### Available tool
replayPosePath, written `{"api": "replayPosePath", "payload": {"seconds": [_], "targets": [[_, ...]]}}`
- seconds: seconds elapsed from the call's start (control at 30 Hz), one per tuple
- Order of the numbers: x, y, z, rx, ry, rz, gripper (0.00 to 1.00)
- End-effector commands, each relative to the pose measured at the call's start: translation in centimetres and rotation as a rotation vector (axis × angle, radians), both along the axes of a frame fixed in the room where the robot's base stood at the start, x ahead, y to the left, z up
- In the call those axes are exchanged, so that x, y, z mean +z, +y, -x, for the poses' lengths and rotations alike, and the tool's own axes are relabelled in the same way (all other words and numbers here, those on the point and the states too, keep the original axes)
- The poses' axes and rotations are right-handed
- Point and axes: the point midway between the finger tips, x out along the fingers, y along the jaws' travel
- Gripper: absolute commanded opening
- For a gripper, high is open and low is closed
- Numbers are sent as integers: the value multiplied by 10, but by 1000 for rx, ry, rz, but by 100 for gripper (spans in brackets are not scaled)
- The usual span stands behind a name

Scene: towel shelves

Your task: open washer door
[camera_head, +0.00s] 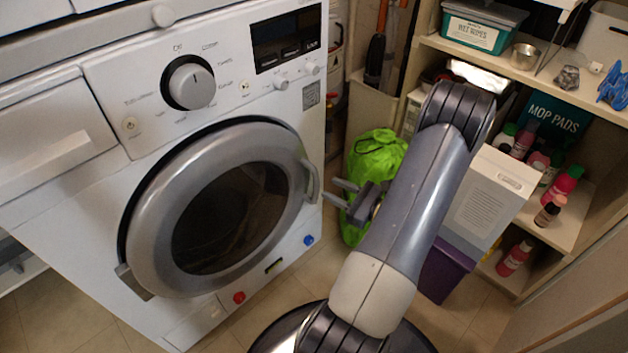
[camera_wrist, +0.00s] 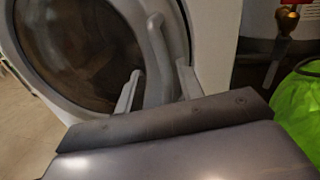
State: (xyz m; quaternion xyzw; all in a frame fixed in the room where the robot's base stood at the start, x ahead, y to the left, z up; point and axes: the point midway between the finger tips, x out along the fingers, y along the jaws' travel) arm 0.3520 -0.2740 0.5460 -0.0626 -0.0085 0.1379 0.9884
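The washer door (camera_head: 150,236) is round, with a grey ring and dark glass, and appears closed against the white washer's front. Its grey handle (camera_head: 312,180) is on the door's right edge. My gripper (camera_head: 330,189) is open just right of the handle, with its two fingers pointing at it. In the wrist view, the handle (camera_wrist: 158,48) lies ahead of and between the spread fingers of my gripper (camera_wrist: 159,68). I cannot tell whether the fingers touch it. The door's ring and glass (camera_wrist: 75,45) fill the left of that view.
The washer's control panel (camera_head: 225,75) has a large knob. A green bag (camera_head: 372,160) stands behind my gripper. A shelf unit (camera_head: 575,205) with bottles and boxes stands on the right. A purple bin (camera_head: 447,272) is on the floor, right of my arm. Tiled floor is free in front.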

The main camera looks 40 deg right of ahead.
Motion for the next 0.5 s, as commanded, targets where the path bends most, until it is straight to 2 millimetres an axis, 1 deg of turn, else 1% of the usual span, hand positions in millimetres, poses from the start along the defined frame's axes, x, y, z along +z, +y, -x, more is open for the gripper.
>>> {"api": "replayPosePath", "payload": {"seconds": [0.03,0.2,0.4,0.5], "targets": [[-2,4,-10,6,1,0,36],[-2,12,-37,5,-1,2,36],[-1,17,-59,2,0,0,36],[-1,19,-64,1,-1,0,36]]}}
